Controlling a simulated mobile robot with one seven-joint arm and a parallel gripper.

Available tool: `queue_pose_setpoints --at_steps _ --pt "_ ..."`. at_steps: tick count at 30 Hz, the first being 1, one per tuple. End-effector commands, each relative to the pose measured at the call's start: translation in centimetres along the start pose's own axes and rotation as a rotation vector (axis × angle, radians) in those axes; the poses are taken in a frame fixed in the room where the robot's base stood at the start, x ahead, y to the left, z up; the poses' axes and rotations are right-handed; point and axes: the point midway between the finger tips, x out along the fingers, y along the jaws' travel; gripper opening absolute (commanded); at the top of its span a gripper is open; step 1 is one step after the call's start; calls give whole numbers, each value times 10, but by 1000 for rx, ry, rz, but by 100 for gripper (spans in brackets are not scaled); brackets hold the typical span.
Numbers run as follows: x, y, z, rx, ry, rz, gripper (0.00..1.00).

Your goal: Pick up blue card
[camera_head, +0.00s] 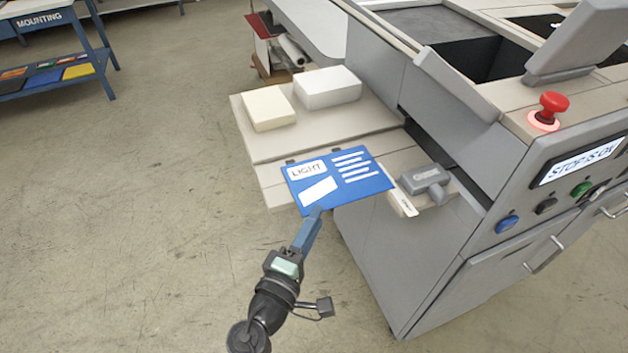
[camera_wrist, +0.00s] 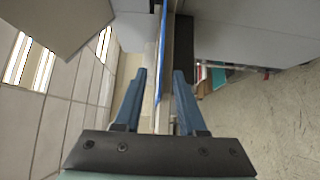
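The blue card (camera_head: 339,179), marked LIGHT with white patches and lines, lies at the front edge of the beige side shelf (camera_head: 276,194), its near edge over the shelf's edge. My gripper (camera_head: 316,213) is at the card's near edge in the head view. In the wrist view, the two blue fingers of my gripper (camera_wrist: 159,76) are apart. The card shows there edge-on as a thin blue strip (camera_wrist: 164,45) between them, with gaps on both sides. Whether the fingertips overlap the card's edge is hard to tell.
A cream block (camera_head: 268,108) and a white block (camera_head: 327,87) sit behind the card. A grey handled tool (camera_head: 425,180) and a white-and-grey strip (camera_head: 402,203) lie to its right. The grey machine with a red button (camera_head: 549,106) stands right.

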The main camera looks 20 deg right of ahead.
Motion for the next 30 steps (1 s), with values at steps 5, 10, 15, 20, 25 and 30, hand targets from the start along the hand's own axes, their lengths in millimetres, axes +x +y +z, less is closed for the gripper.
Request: queue_pose_setpoints --at_steps 5,10,15,20,25,30 --pt "25 0 -1 1 -2 1 40" --pt "31 -1 -1 0 0 -1 40" --pt "31 -1 -1 0 0 0 36" --pt "30 -1 -1 0 0 0 8" --pt "30 -1 -1 1 0 0 0" --pt "30 -1 -1 1 0 0 0"
